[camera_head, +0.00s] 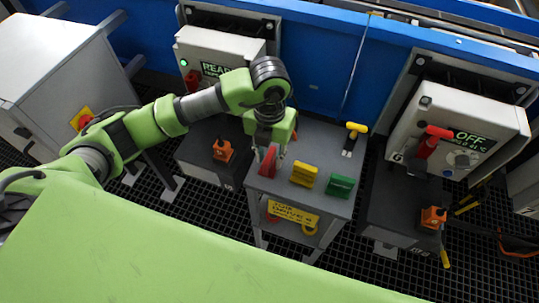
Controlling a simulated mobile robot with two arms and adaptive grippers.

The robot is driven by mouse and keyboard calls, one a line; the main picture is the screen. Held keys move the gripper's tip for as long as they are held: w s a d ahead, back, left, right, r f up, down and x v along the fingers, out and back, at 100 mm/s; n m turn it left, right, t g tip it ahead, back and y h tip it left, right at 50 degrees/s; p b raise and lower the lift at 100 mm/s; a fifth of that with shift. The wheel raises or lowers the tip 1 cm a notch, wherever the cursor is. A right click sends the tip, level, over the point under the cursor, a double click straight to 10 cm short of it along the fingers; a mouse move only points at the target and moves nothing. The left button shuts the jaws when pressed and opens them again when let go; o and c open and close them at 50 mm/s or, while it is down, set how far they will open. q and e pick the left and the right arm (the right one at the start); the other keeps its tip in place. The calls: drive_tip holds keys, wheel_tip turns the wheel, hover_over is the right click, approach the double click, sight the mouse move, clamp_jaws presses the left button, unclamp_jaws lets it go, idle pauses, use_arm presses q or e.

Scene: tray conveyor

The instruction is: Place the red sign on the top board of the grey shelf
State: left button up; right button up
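The grey shelf (318,206) stands in the middle of the view, with a top board and a lower level. The red sign (268,162) is at the left end of the top board, turned differently from the yellow sign (304,174) and the green sign (340,186) to its right. My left gripper (271,153) points down right over the red sign. Its fingers look parted around the sign's upper part, which they partly hide. I cannot tell whether they touch it. My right gripper is not in view.
A yellow-handled switch (355,131) stands at the shelf's back right. Dark cabinets with orange locks (222,150) (433,217) flank the shelf. Control boxes (213,52) (455,130) hang behind, the right one with a red handle (431,141).

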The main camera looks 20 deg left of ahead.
sight(270, 155)
use_arm(q)
wheel_tip(270, 155, up, 11)
drive_tip(key=p, duration=0.6)
drive_tip(key=shift+r+p, duration=0.2)
drive_tip(key=shift+p, duration=0.15)
